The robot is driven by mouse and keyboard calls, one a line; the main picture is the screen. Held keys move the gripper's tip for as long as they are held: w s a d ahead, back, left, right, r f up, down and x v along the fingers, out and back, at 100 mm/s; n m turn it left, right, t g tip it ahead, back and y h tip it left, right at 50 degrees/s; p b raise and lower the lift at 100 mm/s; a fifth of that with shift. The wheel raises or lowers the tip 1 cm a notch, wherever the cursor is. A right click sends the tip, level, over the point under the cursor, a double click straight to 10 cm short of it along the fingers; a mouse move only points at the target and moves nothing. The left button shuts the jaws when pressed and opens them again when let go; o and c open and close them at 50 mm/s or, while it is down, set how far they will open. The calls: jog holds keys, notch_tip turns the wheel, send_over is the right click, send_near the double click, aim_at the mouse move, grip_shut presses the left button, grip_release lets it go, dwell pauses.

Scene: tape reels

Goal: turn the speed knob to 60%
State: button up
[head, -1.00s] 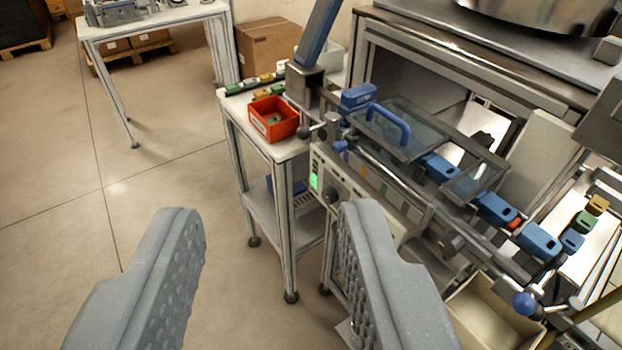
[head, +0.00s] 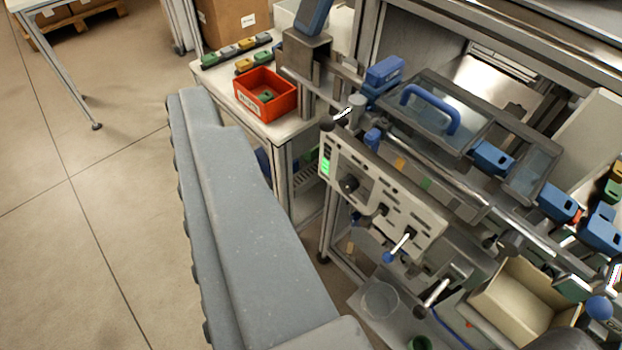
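A pale control panel (head: 395,215) is on the front of the machine. Bare floor shows beside that pad, so the gripper is open and empty. The other finger is out of frame. In the picture, the visible finger is left of the panel and apart from the knob.
A lever with a blue ball (head: 388,257) sticks out below the panel. A red bin (head: 266,95) stands on the side table (head: 278,128). A clear guard with a blue handle (head: 432,108) is above the panel. A cream box (head: 517,303) is lower right. Floor is open at left.

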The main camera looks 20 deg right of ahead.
jog(key=w+a+f+m+t+h, duration=0.1)
jog(key=w+a+f+m+t, duration=0.3)
jog(key=w, duration=0.6)
jog(key=w+f+m+h, duration=0.1)
jog(key=w+m, duration=0.6)
jog(key=w, duration=0.3)
jog(key=m+g+h, duration=1.4)
jog(key=m+h, duration=0.2)
send_near(343, 187)
jog(key=b+x, duration=0.2)
jog(key=x, duration=0.6)
jog(key=shift+d+r+b, duration=0.1)
jog(key=shift+d+b, duration=0.25)
jog(key=shift+b, duration=0.05)
jog(key=c, duration=1)
